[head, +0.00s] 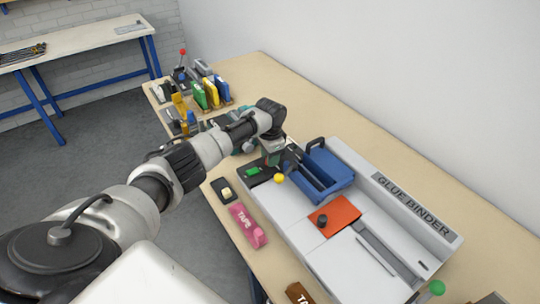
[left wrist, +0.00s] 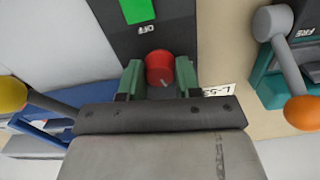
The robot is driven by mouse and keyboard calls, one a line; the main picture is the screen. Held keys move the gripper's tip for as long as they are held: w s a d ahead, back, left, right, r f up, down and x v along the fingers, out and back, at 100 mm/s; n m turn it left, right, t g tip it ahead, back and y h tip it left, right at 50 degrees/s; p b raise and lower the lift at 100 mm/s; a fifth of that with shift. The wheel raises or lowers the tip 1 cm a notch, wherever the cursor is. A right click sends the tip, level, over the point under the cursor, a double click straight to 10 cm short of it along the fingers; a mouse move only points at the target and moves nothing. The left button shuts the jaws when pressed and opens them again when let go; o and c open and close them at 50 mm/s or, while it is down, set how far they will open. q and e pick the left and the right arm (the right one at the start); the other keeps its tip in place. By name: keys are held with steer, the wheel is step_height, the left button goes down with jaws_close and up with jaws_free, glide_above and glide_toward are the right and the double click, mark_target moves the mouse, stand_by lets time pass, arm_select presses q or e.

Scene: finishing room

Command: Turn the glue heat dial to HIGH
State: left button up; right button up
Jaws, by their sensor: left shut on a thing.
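The glue binder (head: 340,262) is a long pale machine on the bench, with a black control panel (head: 262,178) at its near left end. The panel bears a green display, and in the left wrist view the black panel (left wrist: 105,22) shows an OFF label. A red dial (left wrist: 159,66) sits on it, with a pale mark near its lower side in the picture. The mark's exact setting cannot be told. My left gripper (left wrist: 160,78) has its green fingers on both sides of the dial, shut on it. In the head view my left gripper (head: 273,158) hides the dial.
A yellow ball knob (head: 279,178) stands close beside the panel, and a blue tray (head: 325,168) is behind it. In the left wrist view a grey lever with an orange knob (left wrist: 302,112) stands at the right.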

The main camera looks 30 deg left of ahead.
arm_select(q)
steer(key=m, duration=0.4)
steer(key=shift+m, duration=0.3)
steer(key=m, duration=0.4)
steer(key=shift+m, duration=0.3)
steer(key=m, duration=0.4)
steer(key=shift+b, duration=0.35)
steer(key=shift+m, duration=2.1)
steer(key=o, duration=0.9)
step_height(320, 180, up, 11)
steer(key=shift+f+b, duration=0.1)
steer(key=shift+b, duration=0.9)
